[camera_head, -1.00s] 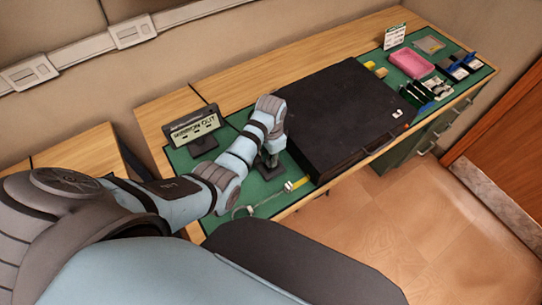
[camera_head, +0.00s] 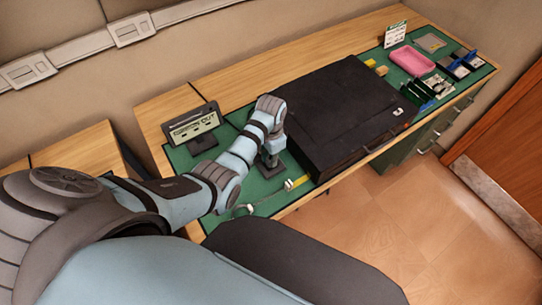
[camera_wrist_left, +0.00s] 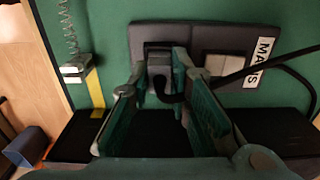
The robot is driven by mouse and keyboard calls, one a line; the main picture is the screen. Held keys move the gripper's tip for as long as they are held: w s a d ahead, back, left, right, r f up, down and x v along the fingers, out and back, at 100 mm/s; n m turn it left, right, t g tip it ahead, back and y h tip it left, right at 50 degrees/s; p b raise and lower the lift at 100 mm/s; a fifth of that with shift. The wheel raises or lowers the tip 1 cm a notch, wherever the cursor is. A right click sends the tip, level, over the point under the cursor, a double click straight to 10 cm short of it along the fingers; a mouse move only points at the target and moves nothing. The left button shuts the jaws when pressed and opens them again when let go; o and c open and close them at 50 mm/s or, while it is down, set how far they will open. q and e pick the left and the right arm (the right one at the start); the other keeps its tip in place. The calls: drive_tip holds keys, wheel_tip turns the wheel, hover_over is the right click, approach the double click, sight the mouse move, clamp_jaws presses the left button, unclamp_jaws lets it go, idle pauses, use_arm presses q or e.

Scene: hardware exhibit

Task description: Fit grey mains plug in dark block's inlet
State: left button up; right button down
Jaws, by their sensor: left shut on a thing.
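The dark block (camera_wrist_left: 205,38) with a white MAINS label (camera_wrist_left: 259,62) lies on the green mat in the left wrist view. My left gripper (camera_wrist_left: 161,72) is shut on the grey mains plug (camera_wrist_left: 159,63), with a finger on each side. The plug is at the dark recess in the block's left part; how deep it sits cannot be told. A black cable bends from the plug between the fingers. In the head view my left gripper (camera_head: 270,160) points down over the block (camera_head: 268,171), and the plug is hidden. My right gripper is not in view.
A large black case (camera_head: 345,110) stands close right of my left gripper. A small sign (camera_head: 195,127) stands behind it to the left. A coiled lead with a white end (camera_wrist_left: 73,69) and a yellow strip (camera_wrist_left: 95,90) lie nearby.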

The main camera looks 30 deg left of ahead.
use_arm(q)
drive_tip(key=shift+f, duration=0.2)
idle(0.7)
drive_tip(key=o, duration=0.9)
drive_tip(key=shift+o, duration=0.2)
drive_tip(key=o, duration=0.3)
drive_tip(key=shift+o, duration=0.2)
drive_tip(key=shift+r+p, duration=0.65)
drive_tip(key=shift+p, duration=0.2)
drive_tip(key=shift+r, duration=3)
